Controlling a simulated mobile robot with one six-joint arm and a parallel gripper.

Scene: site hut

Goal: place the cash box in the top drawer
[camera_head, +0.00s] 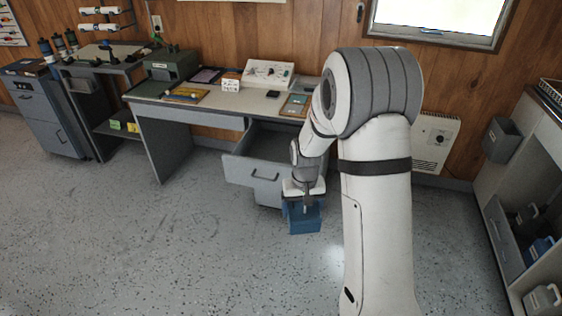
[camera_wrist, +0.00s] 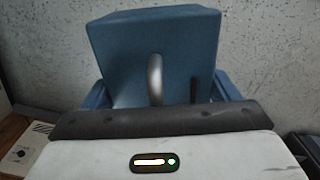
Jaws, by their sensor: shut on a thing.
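The blue cash box (camera_head: 305,220) hangs from my gripper (camera_head: 304,202) in the head view, in front of the desk's drawer unit. In the wrist view the cash box (camera_wrist: 120,35) fills the upper middle, with its grey curved handle facing the camera. My gripper is shut on the cash box, apparently at the handle; the exact finger contact is hard to see. The top drawer (camera_head: 252,175) of the desk is pulled out, to the left of and behind the box in the head view. My arm hides the right part of the drawer.
The desk top (camera_head: 240,101) bears a white control panel (camera_head: 268,73), a green case (camera_head: 171,65) and several small items. A grey cabinet (camera_head: 45,112) stands at far left. A shelf unit (camera_head: 540,145) with boxes stands at right. The floor at front left is clear.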

